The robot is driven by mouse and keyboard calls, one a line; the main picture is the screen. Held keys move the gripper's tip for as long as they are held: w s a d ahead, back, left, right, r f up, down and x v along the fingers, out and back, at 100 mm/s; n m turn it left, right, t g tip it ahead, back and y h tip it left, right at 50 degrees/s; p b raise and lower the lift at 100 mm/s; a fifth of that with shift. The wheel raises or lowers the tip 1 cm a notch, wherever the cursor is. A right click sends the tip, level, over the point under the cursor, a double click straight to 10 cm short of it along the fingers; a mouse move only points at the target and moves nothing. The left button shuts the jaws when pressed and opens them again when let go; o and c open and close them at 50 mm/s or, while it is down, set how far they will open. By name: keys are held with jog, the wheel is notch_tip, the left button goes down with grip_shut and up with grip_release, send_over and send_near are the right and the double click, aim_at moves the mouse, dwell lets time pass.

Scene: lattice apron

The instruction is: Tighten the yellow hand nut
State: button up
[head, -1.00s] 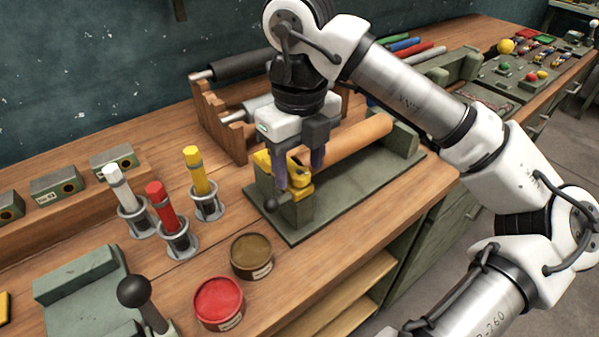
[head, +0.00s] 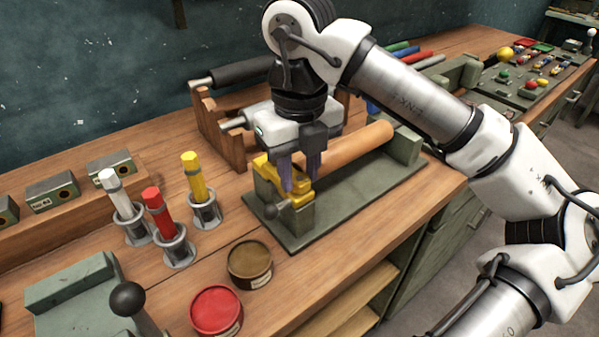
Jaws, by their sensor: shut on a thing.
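The yellow hand nut (head: 299,187) sits at the near left end of a green fixture (head: 345,218) that holds an orange-brown roller (head: 350,146). My gripper (head: 299,182) points down over that end, with its two purple-grey fingers shut on the yellow nut. The fingers and the gripper body hide part of the nut and of the roller's near end. A yellow part (head: 263,165) also shows just left of the fingers. I cannot tell whether it belongs to the nut.
Red (head: 160,214), white and yellow sticks stand in metal holders to the left. An open red tin (head: 216,311) and a brown tin (head: 250,264) stand in front. A wooden rack (head: 215,130) with rollers is close behind my gripper. Bare bench lies between the tins and the fixture.

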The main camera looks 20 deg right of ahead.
aim_at(299, 178)
jog(key=o, duration=1)
notch_tip(299, 178, up, 14)
jog(key=p, duration=0.9)
jog(key=shift+f, duration=0.1)
